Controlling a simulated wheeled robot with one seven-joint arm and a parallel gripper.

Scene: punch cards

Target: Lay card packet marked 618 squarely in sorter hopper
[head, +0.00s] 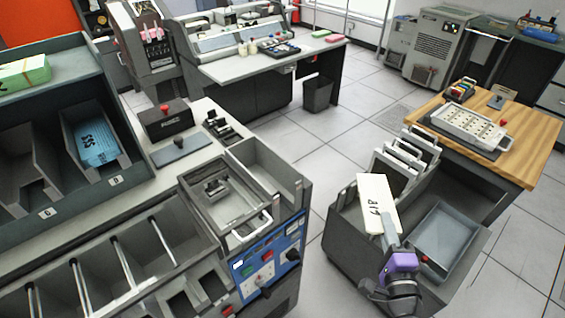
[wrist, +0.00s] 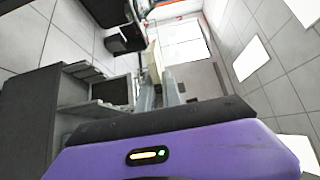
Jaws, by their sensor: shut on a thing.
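My gripper (head: 389,236), with a purple body, is shut on the cream card packet (head: 377,200) and holds it up above the grey cart. The packet is tilted, with dark digits on its face that look like 618 turned around. In the wrist view the packet (wrist: 154,62) shows edge-on between the grey fingers (wrist: 160,92). The grey sorter (head: 300,222), with a blue control panel, stands to the left of the gripper. On its top is a hopper-like frame (head: 262,222) with a wire handle. The packet is well apart from it, to the right.
The cart (head: 345,245) holds upright grey dividers (head: 398,162) and a blue-grey tray (head: 462,238). A wooden table (head: 535,150) stands behind it. At left, a rack bin holds a blue packet (head: 97,145); a green packet (head: 28,72) lies above. Floor shows between sorter and cart.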

